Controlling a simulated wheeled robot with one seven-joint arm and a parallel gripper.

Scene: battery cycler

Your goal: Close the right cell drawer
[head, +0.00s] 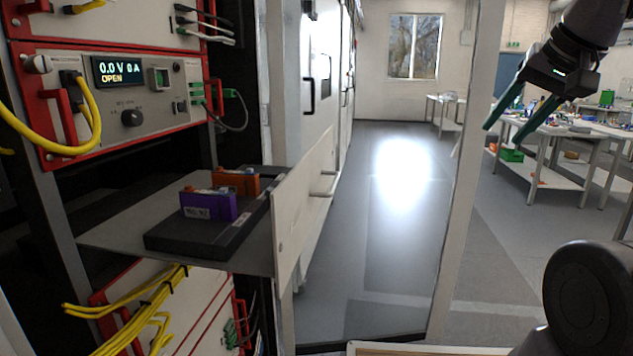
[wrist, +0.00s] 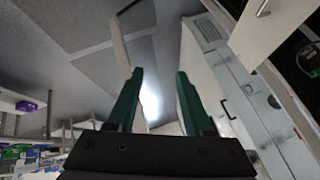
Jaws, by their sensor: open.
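The cell drawer (head: 120,236) is pulled out of the rack in the head view. Its pale front panel (head: 290,222) faces right and carries a slim bar handle (head: 322,184). A black holder (head: 190,238) on the drawer bears a purple block (head: 208,205) and an orange block (head: 240,180). My gripper (head: 501,135) is open and empty, high at the right, well apart from the drawer. In the wrist view its green fingers (wrist: 160,73) are spread with nothing between them. A pale panel with a handle (wrist: 262,9), apparently the drawer front, shows at the wrist view's top right.
A cycler unit (head: 150,95) with a display reading "0.0 V 0 A OPEN" sits above the drawer. Yellow cables (head: 150,310) hang below it. A pale upright post (head: 468,150) stands between drawer and gripper in the picture. The grey floor (head: 390,250) beyond is clear.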

